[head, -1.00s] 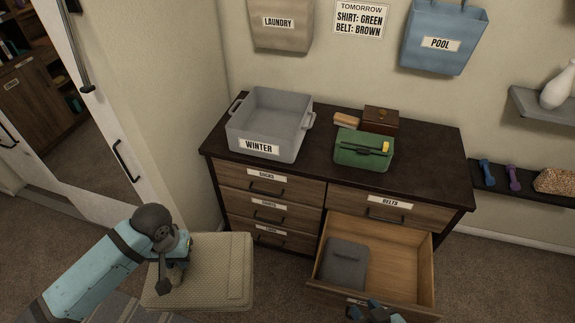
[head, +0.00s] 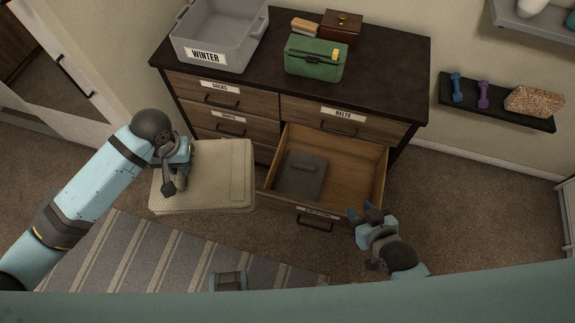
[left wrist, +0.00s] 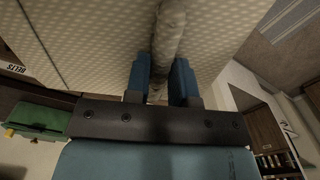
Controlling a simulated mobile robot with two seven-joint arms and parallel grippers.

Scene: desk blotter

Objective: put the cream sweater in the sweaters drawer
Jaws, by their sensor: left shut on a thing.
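The cream sweater (head: 222,190) is a flat folded bundle, held level in front of the dresser's left drawers. My left gripper (head: 180,178) is shut on its left part. In the left wrist view, a rolled fold of the sweater (left wrist: 168,35) sits between the fingers (left wrist: 160,82). The sweaters drawer (head: 352,165) is pulled open at the lower right, its label partly legible. A dark grey folded garment (head: 302,174) lies in its left part, with bare wood to the right. My right gripper (head: 370,214) is open and empty by the drawer's front right corner.
The belts drawer (head: 345,118) above is shut, as are the left drawers (head: 215,88). On the dresser stand a grey winter bin (head: 215,45), a green bag (head: 316,58) and a brown box (head: 341,26). A wall shelf (head: 500,105) holds dumbbells. A striped rug (head: 150,250) lies in front.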

